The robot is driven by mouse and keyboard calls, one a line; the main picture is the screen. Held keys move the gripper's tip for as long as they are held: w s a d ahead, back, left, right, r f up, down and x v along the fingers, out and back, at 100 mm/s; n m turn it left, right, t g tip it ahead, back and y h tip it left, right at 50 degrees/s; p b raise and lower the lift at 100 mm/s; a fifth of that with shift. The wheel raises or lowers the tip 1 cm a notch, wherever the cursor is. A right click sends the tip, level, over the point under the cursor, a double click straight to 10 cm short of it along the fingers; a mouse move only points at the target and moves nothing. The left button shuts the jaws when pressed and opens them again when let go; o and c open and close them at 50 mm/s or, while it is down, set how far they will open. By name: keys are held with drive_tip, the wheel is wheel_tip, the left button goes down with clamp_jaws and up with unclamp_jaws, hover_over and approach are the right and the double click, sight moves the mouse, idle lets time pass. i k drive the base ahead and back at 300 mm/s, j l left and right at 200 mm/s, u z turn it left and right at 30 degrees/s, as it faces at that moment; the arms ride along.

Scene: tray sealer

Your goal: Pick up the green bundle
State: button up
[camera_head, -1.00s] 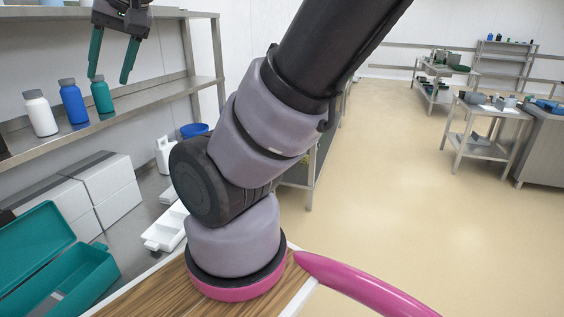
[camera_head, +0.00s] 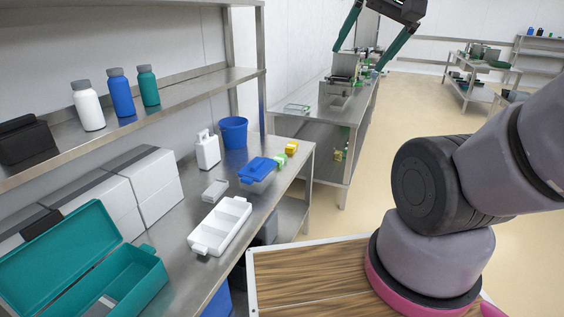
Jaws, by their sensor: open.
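A small green bundle (camera_head: 280,160) sits on the steel bench between a blue lidded container and a yellow item. It is small in this view, so its details are hard to tell. My gripper (camera_head: 361,57), with teal fingers, is at the top of the view, to the right of the bundle and raised. Its fingers are spread wide with nothing held between them, and it is clear of the bundle.
The bench (camera_head: 185,262) also holds a yellow item (camera_head: 291,148), a blue container (camera_head: 257,170), a white tray (camera_head: 222,228), a blue bucket (camera_head: 233,132), a white jug (camera_head: 208,150) and a teal toolbox (camera_head: 130,285). Bottles stand on the shelf (camera_head: 170,110) above.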

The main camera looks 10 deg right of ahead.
sight(281, 159)
drive_tip(key=i+l+u, duration=0.1)
drive_tip(key=i+l, duration=0.25)
drive_tip(key=i+l+u, duration=0.15)
drive_tip(key=i+l, duration=0.25)
drive_tip(key=i+l+u, duration=0.1)
drive_tip(key=i+l, duration=0.3)
drive_tip(key=i+l+u, duration=0.1)
drive_tip(key=i+l, duration=0.25)
drive_tip(key=l, duration=0.15)
drive_tip(key=i+l+u, duration=0.15)
drive_tip(key=i+l, duration=0.15)
drive_tip(key=l, duration=0.15)
drive_tip(key=i+l+u, duration=0.1)
drive_tip(key=i+l, duration=0.25)
drive_tip(key=l, duration=0.2)
